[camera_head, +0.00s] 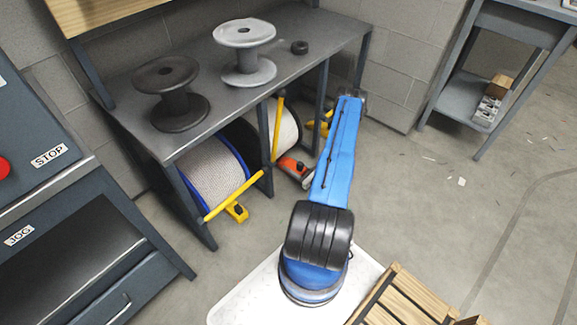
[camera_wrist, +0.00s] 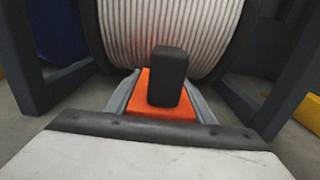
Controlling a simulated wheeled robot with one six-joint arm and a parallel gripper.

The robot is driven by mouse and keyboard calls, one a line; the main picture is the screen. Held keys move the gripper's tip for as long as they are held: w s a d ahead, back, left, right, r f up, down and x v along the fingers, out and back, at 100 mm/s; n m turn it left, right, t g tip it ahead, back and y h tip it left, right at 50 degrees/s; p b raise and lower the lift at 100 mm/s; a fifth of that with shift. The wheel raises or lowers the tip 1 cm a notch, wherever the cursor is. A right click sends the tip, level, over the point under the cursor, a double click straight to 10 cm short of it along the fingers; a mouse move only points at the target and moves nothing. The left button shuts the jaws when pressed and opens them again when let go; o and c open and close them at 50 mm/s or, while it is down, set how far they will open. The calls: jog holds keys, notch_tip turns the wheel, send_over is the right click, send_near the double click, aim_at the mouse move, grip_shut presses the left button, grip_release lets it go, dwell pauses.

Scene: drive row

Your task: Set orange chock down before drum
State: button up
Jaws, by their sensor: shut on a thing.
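The orange chock (camera_wrist: 152,105), with a black upright block on top, is between the grey fingers of my gripper (camera_wrist: 160,92) in the wrist view. My gripper is shut on it. Just behind it stands a drum wound with pale cable (camera_wrist: 175,35), with dark rims. I cannot tell whether the chock touches the drum or the floor. In the head view the chock (camera_head: 291,165) shows as a small orange patch low under the bench, beside the pale drum (camera_head: 285,125). My blue arm partly hides that spot.
A second drum with a blue rim (camera_head: 213,178) stands to the left, with a yellow chock (camera_head: 237,211) before it. Bench legs (camera_wrist: 278,100) flank the drum closely. Two spools stand on the bench (camera_head: 290,75). The floor at right (camera_head: 440,200) is mostly clear.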

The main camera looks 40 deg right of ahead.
aim_at(282, 160)
jog(key=shift+w+a, duration=0.15)
jog(key=shift+w, duration=1.1)
jog(key=shift+w+f, duration=0.25)
jog(key=shift+f, duration=0.5)
jog(key=o, duration=1.5)
jog(key=s, duration=0.8)
jog(key=s+d, duration=0.1)
jog(key=s, duration=0.3)
